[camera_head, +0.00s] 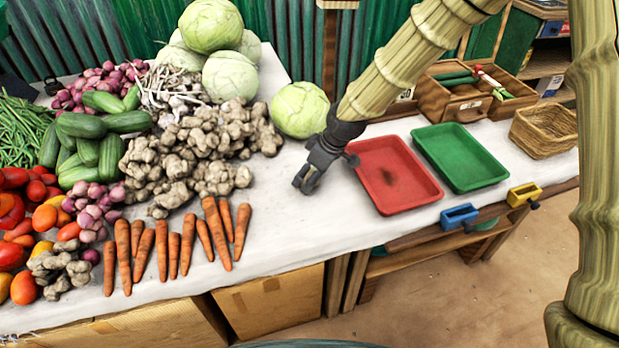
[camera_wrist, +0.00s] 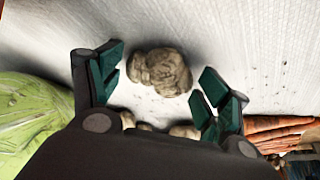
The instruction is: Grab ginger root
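A large pile of knobbly beige-brown ginger root (camera_head: 190,150) lies on the white table, left of my gripper (camera_head: 304,180) in the head view. My gripper is low over the bare white cloth and points down. In the wrist view, its two green-padded fingers (camera_wrist: 160,85) are spread apart. One ginger root (camera_wrist: 160,72) shows between and beyond the fingertips against the white surface, with a gap on both sides. More ginger pieces (camera_wrist: 185,131) show nearer, partly hidden by the gripper body. Which root in the head view is this one, I cannot tell.
Carrots (camera_head: 175,245) lie in front of the pile. Cabbages (camera_head: 229,76) sit behind it, one lone cabbage (camera_head: 300,109) close behind my gripper. A red tray (camera_head: 425,185) and a green tray (camera_head: 485,165) stand to the right, both empty. Cucumbers (camera_head: 90,126) and tomatoes (camera_head: 12,210) lie left.

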